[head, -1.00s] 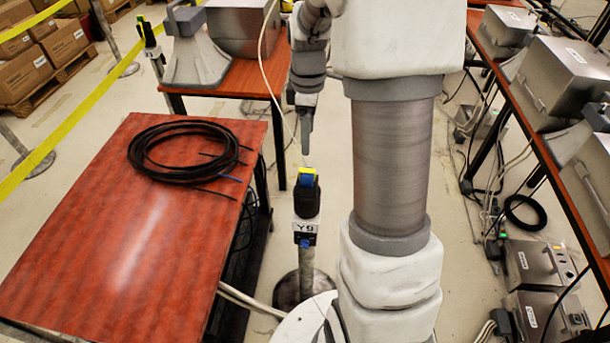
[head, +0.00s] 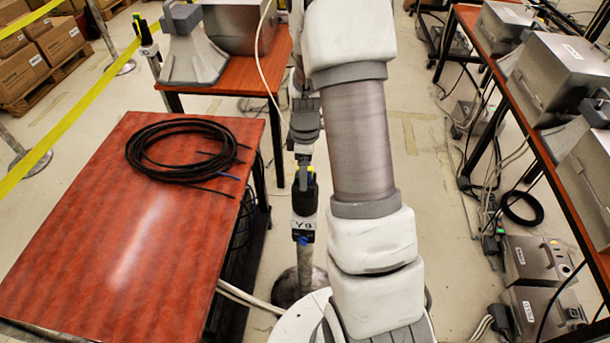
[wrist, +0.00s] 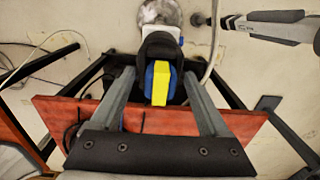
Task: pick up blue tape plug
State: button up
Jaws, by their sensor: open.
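A plug with blue sides and a yellow strip (wrist: 160,82) sits in the black holder on top of a post. In the head view the post's black holder (head: 304,203) carries a white Y9 label, and the plug is mostly hidden behind my gripper (head: 304,160). In the wrist view my gripper (wrist: 159,72) is open, with one finger on each side of the plug. A gap shows between each finger and the plug. I cannot tell how far above the plug the fingertips are.
A red-brown table (head: 120,235) with a coil of black cable (head: 180,152) stands close to the left of the post. Another table (head: 235,85) with grey equipment is behind. A table with metal boxes (head: 560,75) runs along the right. Cables lie on the floor.

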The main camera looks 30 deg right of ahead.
grip_shut()
dwell(0.4)
jog(key=shift+r, duration=0.1)
